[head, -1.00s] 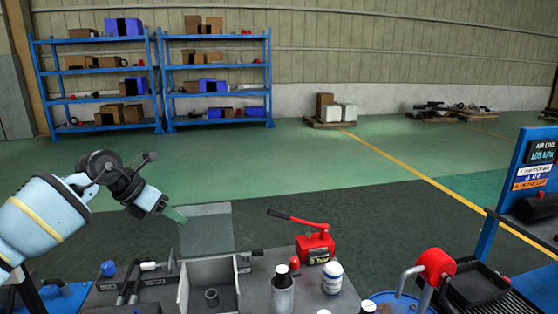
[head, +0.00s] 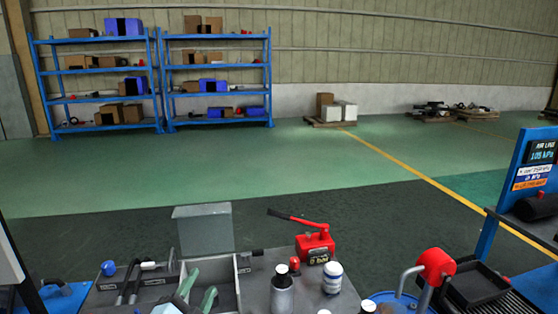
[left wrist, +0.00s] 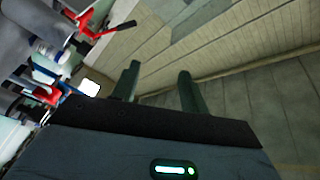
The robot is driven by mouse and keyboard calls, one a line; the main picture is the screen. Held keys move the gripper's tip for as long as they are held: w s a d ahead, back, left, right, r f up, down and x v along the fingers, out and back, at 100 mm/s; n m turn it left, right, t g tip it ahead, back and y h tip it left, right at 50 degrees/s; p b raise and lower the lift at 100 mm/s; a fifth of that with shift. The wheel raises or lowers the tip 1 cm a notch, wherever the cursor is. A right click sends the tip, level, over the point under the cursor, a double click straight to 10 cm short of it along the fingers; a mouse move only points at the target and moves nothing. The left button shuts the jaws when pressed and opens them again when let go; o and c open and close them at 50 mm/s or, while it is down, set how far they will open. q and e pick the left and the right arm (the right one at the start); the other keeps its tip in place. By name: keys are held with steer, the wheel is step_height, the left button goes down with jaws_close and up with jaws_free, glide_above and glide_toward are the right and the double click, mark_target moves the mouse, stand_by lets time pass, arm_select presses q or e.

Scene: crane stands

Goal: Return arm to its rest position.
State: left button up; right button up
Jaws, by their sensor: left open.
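The fingers are apart. In the left wrist view the gripper (left wrist: 158,76) is open, with nothing between its fingers. Most of my left arm is below the picture. My right gripper is not in view.
On the bench are a red hand pump (head: 315,245), a grey bottle (head: 282,290), a white jar (head: 332,277) and tools (head: 130,280) at left. A blue drum (head: 395,303) and blue sign stand (head: 505,195) are at right.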

arm_select(q)
steer(key=s+a+f+n+g+y, duration=0.2)
steer(key=s+a+f+n+g, duration=0.15)
steer(key=s+f, duration=0.35)
steer(key=s+a+f+n+g+y, duration=0.25)
steer(key=s+f+n+g, duration=0.25)
steer(key=s+f, duration=0.3)
steer(key=s+f+n+g+h, duration=0.1)
steer(key=s+f+n+g, duration=0.2)
steer(key=s, duration=0.7)
steer(key=s+f+g+h, duration=0.15)
steer(key=s+g, duration=0.35)
steer(key=s, duration=0.5)
steer(key=w+d+f+t, duration=0.1)
steer(key=w+f+t, duration=0.6)
steer(key=f, duration=0.4)
steer(key=shift+w+d+h, duration=0.15)
steer(key=shift+d+h, duration=0.25)
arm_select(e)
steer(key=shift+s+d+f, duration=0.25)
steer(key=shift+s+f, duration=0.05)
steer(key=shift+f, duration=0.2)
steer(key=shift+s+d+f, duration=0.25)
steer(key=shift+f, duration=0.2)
arm_select(q)
steer(key=shift+t, duration=0.25)
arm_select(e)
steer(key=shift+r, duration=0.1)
